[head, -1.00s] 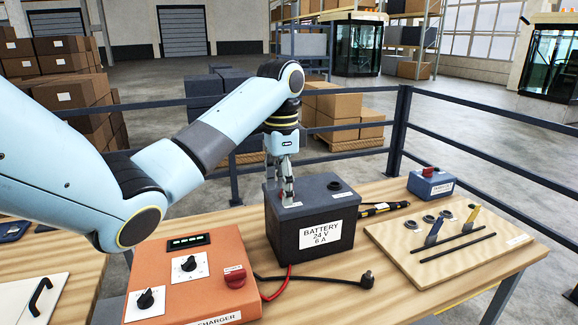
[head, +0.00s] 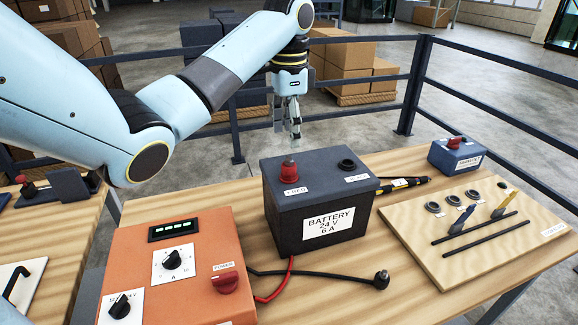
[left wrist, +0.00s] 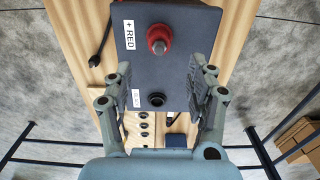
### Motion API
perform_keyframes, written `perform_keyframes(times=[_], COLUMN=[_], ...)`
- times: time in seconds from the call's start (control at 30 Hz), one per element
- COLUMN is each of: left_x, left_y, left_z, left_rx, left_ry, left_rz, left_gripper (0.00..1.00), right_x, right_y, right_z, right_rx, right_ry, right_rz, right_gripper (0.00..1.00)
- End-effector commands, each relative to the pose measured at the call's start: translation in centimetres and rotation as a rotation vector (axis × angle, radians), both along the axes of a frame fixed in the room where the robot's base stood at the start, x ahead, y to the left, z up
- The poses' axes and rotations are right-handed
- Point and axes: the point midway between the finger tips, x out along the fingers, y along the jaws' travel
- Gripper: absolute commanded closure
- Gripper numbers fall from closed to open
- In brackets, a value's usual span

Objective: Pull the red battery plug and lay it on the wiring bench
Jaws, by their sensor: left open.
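The red plug (head: 289,170) stands upright on the left part of the top of the dark battery box (head: 318,210), beside a label. In the left wrist view, the red plug (left wrist: 159,40) sits beside the "+ RED" label, and a black socket (left wrist: 156,99) is nearer the gripper. My left gripper (head: 295,134) is open and empty, above and behind the plug, not touching it. Its fingers are spread wide in the left wrist view. The battery stands on a wooden bench top (head: 340,305). My right gripper is not in view.
An orange charger (head: 190,260) stands left of the battery. A black plug on a cable (head: 381,279) lies in front. A wooden board (head: 410,222) with rings and rods and a blue box (head: 456,155) are at right. Railings (head: 470,95) stand behind.

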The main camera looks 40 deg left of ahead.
Motion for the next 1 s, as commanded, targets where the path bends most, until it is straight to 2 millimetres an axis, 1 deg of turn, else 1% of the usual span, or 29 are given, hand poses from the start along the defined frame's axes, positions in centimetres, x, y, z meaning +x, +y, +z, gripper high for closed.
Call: perform_keyframes(times=[0.23, 0.43, 0.6, 0.8, 1.0], left_x=[-0.1, -0.1, -0.1, 0.0, 0.0], left_y=[-0.1, 0.0, 0.0, 0.0, 0.0], left_z=[-2.7, -5.7, -7.6, -8.7, -8.8], left_rx=[-0.001, -0.002, 0.000, 0.000, 0.000], left_ry=[0.004, 0.003, 0.002, 0.001, 0.001], left_rz=[0.001, 0.000, 0.001, 0.000, 0.000], left_gripper=[0.43, 0.43, 0.43, 0.43, 0.43], right_x=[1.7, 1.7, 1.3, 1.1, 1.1], right_y=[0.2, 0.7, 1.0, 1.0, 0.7], right_z=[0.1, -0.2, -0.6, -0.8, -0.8], right_rx=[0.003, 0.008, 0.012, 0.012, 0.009], right_ry=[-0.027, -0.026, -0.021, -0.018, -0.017], right_rz=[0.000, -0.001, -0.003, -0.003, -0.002], right_gripper=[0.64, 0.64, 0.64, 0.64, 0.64])
